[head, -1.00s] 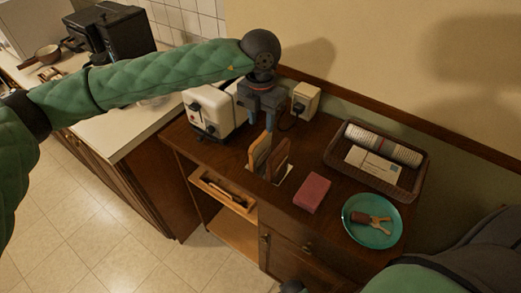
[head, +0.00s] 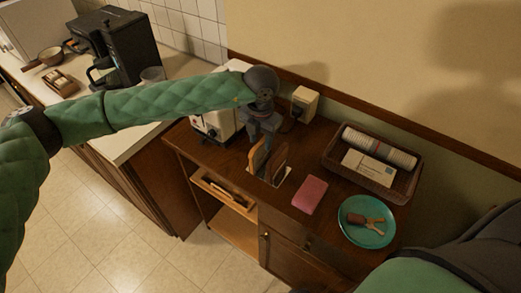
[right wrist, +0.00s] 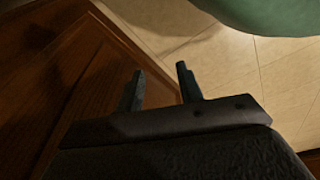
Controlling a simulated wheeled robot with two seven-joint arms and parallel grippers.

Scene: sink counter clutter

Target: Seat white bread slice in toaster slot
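A tan bread slice (head: 257,158) stands upright beside a darker brown slice (head: 275,165) on a small pale-based rack (head: 285,181) on the wooden cabinet. I take the tan one as the white bread slice. The white toaster (head: 210,127) stands to their left, partly hidden by my left arm and gripper; its slots are not visible. My left gripper (head: 265,137) points down at the tops of the slices. Whether its fingers are closed on the tan slice is not clear. My right gripper (right wrist: 159,72) is open and empty, low beside the wooden cabinet front.
A pink sponge-like block (head: 309,194) lies right of the rack. A teal plate (head: 350,232) and a wicker basket (head: 333,166) are farther right. A cream box (head: 305,101) stands by the wall. An open drawer (head: 222,192) juts out in front.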

